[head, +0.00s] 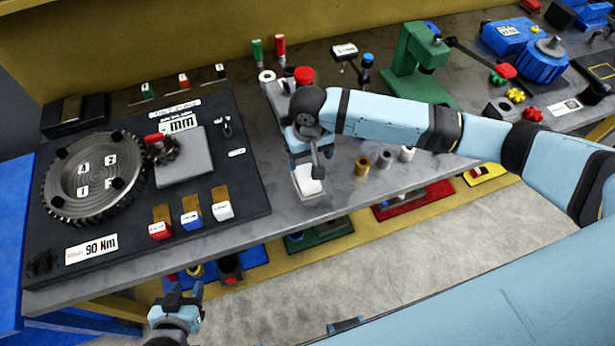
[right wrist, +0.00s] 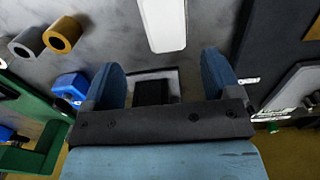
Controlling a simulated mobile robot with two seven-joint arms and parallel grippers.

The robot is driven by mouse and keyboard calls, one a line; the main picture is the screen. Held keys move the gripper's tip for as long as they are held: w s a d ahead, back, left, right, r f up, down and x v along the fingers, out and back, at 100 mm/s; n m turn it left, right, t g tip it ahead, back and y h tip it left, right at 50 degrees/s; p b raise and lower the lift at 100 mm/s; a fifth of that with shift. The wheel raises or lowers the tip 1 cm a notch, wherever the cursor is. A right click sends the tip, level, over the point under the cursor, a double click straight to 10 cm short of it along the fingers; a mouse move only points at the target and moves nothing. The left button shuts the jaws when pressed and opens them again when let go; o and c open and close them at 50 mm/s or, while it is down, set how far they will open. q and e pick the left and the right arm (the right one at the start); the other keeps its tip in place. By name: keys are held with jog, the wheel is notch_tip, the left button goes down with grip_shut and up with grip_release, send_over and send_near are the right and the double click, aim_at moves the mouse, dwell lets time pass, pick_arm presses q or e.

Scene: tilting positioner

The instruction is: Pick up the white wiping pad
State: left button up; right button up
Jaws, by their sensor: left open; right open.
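The white wiping pad (head: 308,184) lies near the front edge of the grey bench, just right of the black positioner base. In the right wrist view the white pad (right wrist: 163,24) shows at the top, beyond the fingertips and roughly centred between them. My right gripper (head: 308,158) is open above the bench, close to the pad, and partly covers it in the head view. In the right wrist view its blue fingers (right wrist: 160,72) are apart with no object held between them. My left gripper (head: 183,292) is open and empty in front of the bench, low in the picture.
The black base (head: 245,165) with a toothed disc (head: 95,178) and red, blue and white blocks stands left. Small cylinders (head: 385,159) stand right of the pad. A green press (head: 412,60) is behind. A red-capped item (head: 304,75) stands behind my right gripper.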

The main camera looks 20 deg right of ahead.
aim_at(306, 172)
notch_tip(306, 172, down, 3)
jog(key=shift+w+f, duration=0.1)
jog(key=shift+w, duration=0.05)
jog(key=f, duration=0.2)
jog(key=f+p, duration=0.1)
jog(key=f, duration=0.1)
jog(key=shift+a, duration=0.4)
jog(key=shift+f, duration=0.6)
jog(key=c, duration=1)
jog(key=shift+c, duration=0.2)
jog(key=shift+r, duration=0.15)
notch_tip(306, 172, up, 20)
jog(key=b, duration=0.1)
